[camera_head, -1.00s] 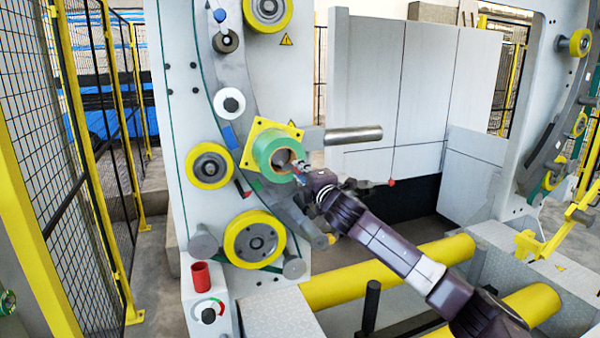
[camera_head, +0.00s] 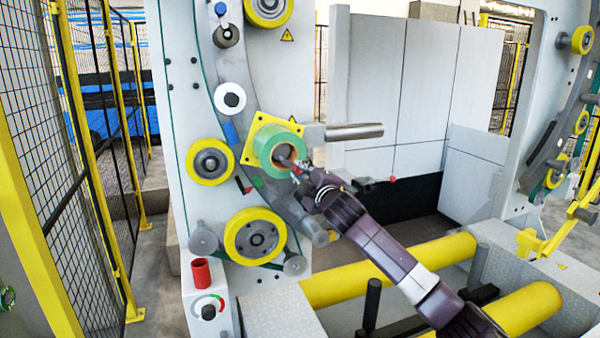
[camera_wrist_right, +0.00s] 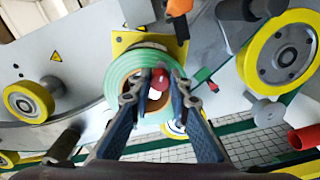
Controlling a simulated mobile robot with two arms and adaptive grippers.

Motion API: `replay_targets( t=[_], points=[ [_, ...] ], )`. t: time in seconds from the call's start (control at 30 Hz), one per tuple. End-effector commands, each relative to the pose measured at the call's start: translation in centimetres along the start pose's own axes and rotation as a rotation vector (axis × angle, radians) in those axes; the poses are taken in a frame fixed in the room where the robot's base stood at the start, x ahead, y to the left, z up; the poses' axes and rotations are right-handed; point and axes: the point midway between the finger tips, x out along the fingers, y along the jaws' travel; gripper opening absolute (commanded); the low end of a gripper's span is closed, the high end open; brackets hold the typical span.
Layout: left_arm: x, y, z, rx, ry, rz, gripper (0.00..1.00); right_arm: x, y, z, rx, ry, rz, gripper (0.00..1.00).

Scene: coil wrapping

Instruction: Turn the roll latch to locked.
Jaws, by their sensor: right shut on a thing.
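The green roll (camera_head: 275,150) sits in front of a yellow square plate (camera_head: 250,152) on the machine's upright. In the right wrist view the roll (camera_wrist_right: 125,75) lies behind my fingers. My right gripper (camera_head: 297,170) is at the roll's open centre, its arm coming from the lower right. In the wrist view its two fingers (camera_wrist_right: 160,82) are shut on a small red knob (camera_wrist_right: 161,77), which seems to be the roll latch. A white part shows just below it. The fingers hide much of the latch, so its exact angle is unclear. My left gripper is out of view.
A grey bar (camera_head: 350,132) sticks out right of the roll. Yellow-rimmed wheels (camera_head: 254,236) surround it. Yellow rollers (camera_head: 345,284) lie below my arm. A yellow fence post (camera_head: 75,150) stands left.

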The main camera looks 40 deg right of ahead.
Motion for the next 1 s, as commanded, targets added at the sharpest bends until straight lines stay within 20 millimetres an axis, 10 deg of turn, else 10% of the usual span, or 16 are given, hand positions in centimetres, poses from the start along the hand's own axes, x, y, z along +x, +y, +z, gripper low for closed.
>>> replay_targets(
  t=[0.23,0.27,0.4,1.0],
  points=[
    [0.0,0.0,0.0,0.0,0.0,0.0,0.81,0.0,-0.4,0.1,-0.002,-0.002,-0.007,0.0],
    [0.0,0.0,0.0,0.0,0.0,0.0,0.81,0.0,-0.4,0.1,-0.002,-0.002,-0.007,0.2],
    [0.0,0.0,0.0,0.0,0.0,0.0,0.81,0.0,-0.3,0.1,-0.002,-0.002,-0.005,0.34],
    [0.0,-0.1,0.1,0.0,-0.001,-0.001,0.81,-3.0,-0.2,0.0,-0.007,0.001,-0.004,0.34]
  ],
)
